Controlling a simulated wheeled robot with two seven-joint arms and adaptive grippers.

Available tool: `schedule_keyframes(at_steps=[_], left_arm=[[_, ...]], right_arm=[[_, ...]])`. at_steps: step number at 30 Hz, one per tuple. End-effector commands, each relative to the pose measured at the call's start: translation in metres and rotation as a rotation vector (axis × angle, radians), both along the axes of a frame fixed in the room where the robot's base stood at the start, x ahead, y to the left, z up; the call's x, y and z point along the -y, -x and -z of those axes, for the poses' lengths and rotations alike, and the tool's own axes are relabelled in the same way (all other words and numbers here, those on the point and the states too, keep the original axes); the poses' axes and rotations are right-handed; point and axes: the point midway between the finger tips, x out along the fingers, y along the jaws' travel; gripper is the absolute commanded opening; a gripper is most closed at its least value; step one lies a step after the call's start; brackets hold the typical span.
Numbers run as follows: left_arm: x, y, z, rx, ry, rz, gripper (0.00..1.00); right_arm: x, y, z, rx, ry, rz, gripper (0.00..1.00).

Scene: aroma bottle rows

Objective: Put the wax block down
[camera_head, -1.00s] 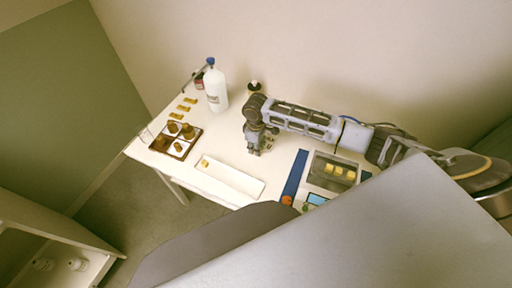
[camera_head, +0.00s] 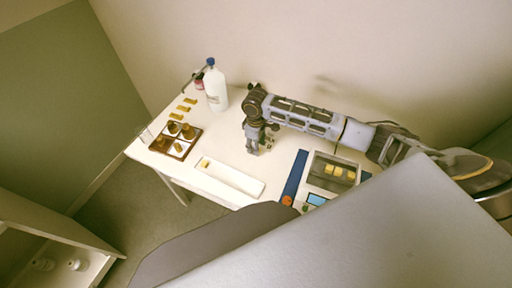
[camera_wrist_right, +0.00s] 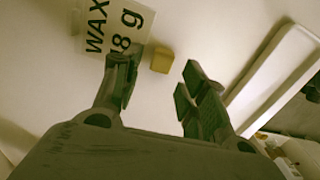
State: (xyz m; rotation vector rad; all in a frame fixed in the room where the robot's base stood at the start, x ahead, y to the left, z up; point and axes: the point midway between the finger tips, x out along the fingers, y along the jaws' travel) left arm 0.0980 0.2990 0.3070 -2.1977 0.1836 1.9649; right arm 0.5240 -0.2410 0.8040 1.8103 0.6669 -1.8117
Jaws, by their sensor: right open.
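A yellow wax block (camera_wrist_right: 161,61) shows in the right wrist view, beside a printed card (camera_wrist_right: 125,25) reading "WAX" and "8 g". The block appears to rest on the white surface, just beyond the gap between my fingertips. My right gripper (camera_wrist_right: 156,76) is open, with a finger on each side of the gap and none closed on the block. My left gripper is not in view.
The tray holds a small yellow piece at its left end. A brown board (camera_head: 183,153) with bottles stands left, near a white bottle (camera_head: 216,90). A device (camera_head: 332,172) with yellow blocks and a blue strip (camera_head: 294,176) stand right of the gripper.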

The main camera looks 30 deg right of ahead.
Motion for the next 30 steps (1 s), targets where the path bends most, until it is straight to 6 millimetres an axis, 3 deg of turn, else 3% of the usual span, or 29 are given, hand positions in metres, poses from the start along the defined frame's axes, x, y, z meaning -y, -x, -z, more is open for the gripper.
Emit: schedule_keyframes(at_steps=[18, 30], left_arm=[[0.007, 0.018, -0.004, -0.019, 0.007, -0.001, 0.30], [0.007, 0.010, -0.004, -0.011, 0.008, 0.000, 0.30]], right_arm=[[0.000, -0.001, -0.087, 0.002, -0.001, 0.000, 0.43], [0.000, 0.000, -0.099, -0.001, -0.001, 0.000, 0.43]])
